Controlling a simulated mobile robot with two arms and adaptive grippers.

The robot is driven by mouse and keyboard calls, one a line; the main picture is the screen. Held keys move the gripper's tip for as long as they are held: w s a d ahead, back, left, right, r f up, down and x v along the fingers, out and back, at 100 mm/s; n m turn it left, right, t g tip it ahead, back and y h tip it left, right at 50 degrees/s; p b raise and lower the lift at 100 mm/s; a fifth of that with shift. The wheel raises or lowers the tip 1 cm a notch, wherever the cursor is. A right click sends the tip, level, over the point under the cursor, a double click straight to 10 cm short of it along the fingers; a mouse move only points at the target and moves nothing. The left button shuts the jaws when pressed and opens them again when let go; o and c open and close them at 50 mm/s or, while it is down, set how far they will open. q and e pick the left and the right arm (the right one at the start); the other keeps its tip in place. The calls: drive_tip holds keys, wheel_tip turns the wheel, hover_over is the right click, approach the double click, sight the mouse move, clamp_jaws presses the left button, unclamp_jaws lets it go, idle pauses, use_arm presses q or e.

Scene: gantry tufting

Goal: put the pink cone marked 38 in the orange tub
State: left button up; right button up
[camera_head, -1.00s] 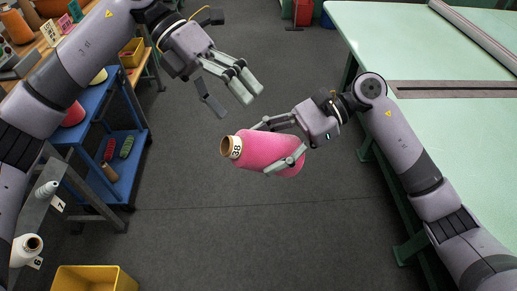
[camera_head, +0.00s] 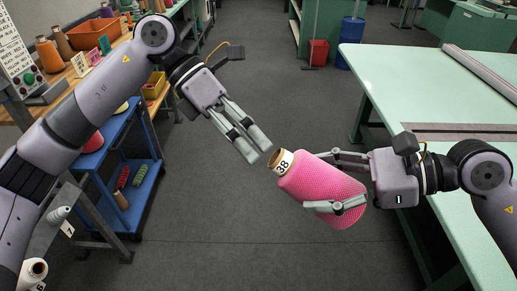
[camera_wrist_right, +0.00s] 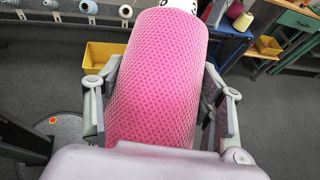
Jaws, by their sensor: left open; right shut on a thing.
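The pink cone marked 38 (camera_head: 318,186) is held in the air, lying on its side with its labelled tube end pointing up-left. My right gripper (camera_head: 338,180) is shut on its wide body; the wrist view shows the cone (camera_wrist_right: 155,80) between the fingers. My left gripper (camera_head: 258,150) is open and empty, its fingertips close to the cone's labelled end; I cannot tell whether they touch it. The orange tub (camera_head: 92,35) stands on the wooden bench at the upper left, behind my left arm. Its inside is mostly hidden.
Other cones (camera_head: 48,55) and small coloured cards stand on the bench by the tub. A blue shelf cart (camera_head: 140,190) is below it. A pale green table (camera_head: 400,90) fills the right. The grey floor between is clear.

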use_arm(q)
drive_tip(key=s+r+m+t, duration=0.1)
drive_tip(key=m, duration=0.4)
drive_tip(key=m+t+h, duration=0.2)
drive_tip(key=m+t, duration=0.2)
drive_tip(key=m, duration=1.3)
approach(302, 176)
wheel_tip(302, 176, down, 2)
drive_tip(key=w, duration=0.3)
drive_tip(key=x, duration=1.1)
drive_tip(key=shift+s+f, duration=0.15)
drive_tip(key=shift+f, duration=0.1)
drive_tip(key=shift+c, duration=0.4)
